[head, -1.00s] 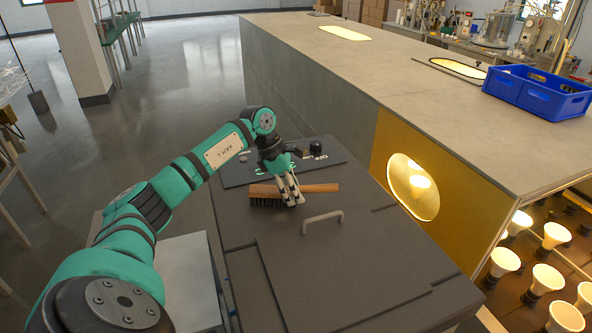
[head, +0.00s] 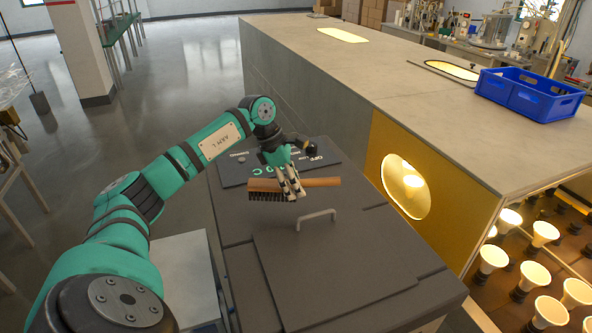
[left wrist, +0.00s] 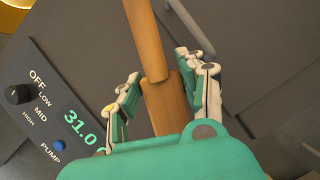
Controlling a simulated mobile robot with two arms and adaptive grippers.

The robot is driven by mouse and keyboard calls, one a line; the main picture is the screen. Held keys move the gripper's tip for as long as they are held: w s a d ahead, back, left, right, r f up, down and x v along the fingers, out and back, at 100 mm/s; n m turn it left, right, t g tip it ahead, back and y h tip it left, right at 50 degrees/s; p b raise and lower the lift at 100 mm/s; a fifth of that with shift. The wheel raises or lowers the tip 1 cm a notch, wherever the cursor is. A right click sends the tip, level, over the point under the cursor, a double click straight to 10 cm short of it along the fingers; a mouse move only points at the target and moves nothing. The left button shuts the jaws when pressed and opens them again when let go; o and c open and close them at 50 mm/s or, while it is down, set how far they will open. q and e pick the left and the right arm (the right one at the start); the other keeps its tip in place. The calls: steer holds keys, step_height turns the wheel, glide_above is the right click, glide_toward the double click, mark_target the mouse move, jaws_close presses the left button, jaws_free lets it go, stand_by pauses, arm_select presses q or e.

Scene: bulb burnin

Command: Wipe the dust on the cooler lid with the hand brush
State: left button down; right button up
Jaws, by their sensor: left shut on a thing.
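The hand brush (head: 320,182) has a brown wooden handle and dark bristles that point down. My left gripper (head: 290,190) is shut on it, and its handle also runs between the fingers in the left wrist view (left wrist: 152,60). The brush is over the far part of the dark grey cooler lid (head: 335,270), beyond the lid's grey bar handle (head: 316,219). I cannot tell whether the bristles touch the surface. I cannot make out dust on the lid. My right gripper is not in view.
The cooler's control panel (head: 238,166), with a black knob (left wrist: 18,94) and a green readout, lies just beyond the brush. A long grey cabinet with a glowing round window (head: 403,186) stands at the right. A blue crate (head: 530,98) sits on it. Several lit bulbs (head: 534,274) stand lower right.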

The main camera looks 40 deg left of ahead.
arm_select(q)
steer(key=shift+r+p, duration=0.6)
steer(key=shift+r, duration=0.85)
